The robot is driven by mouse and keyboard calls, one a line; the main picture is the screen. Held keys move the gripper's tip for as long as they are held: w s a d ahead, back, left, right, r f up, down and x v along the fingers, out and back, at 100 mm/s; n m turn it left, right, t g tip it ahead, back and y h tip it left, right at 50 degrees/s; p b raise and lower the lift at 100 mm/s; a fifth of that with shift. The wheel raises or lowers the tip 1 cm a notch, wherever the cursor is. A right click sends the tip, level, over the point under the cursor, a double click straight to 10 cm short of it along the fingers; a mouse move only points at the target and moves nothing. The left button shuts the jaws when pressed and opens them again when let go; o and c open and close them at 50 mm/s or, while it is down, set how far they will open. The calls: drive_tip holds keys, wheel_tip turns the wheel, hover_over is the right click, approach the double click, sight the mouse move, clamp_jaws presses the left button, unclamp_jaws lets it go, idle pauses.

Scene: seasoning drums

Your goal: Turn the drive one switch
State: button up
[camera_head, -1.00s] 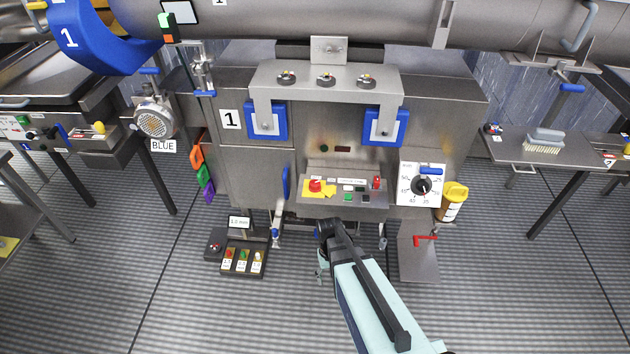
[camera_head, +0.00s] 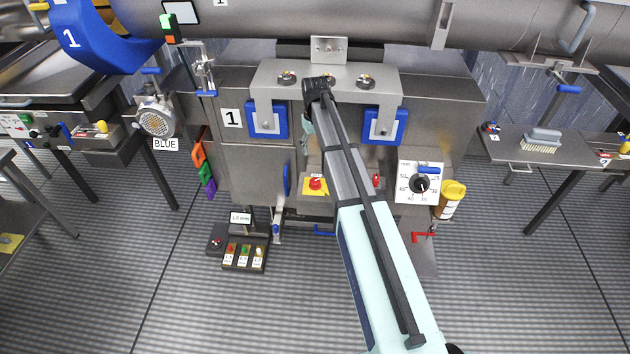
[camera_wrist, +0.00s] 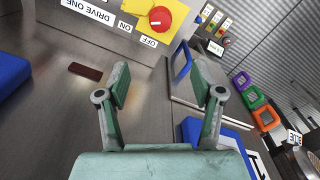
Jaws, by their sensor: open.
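A red round knob (camera_wrist: 157,19) on a yellow plate (camera_wrist: 135,10) is at the top of the wrist view, close to upside-down labels reading ON, OFF and DRIVE ONE. The knob also shows in the head view (camera_head: 316,184), on the console of the steel machine, left of my arm. My gripper (camera_wrist: 165,75) is open and empty, with its two teal fingers apart. Its fingers are apart from the knob. In the head view my gripper (camera_head: 308,128) is in front of the machine's upper face, above the console. My arm hides much of the console's middle.
The bracket (camera_head: 262,82) with blue pads (camera_head: 266,120) is close to my gripper. A blue handle (camera_head: 286,180) stands left of the console. A white dial panel (camera_head: 418,182) and a yellow-lidded container (camera_head: 450,200) are at the right. Floor in front is open.

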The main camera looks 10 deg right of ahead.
sight(315, 181)
wheel_tip(315, 181, down, 17)
drive_tip(key=p, duration=0.4)
drive_tip(key=shift+s+f, duration=0.15)
clamp_jaws()
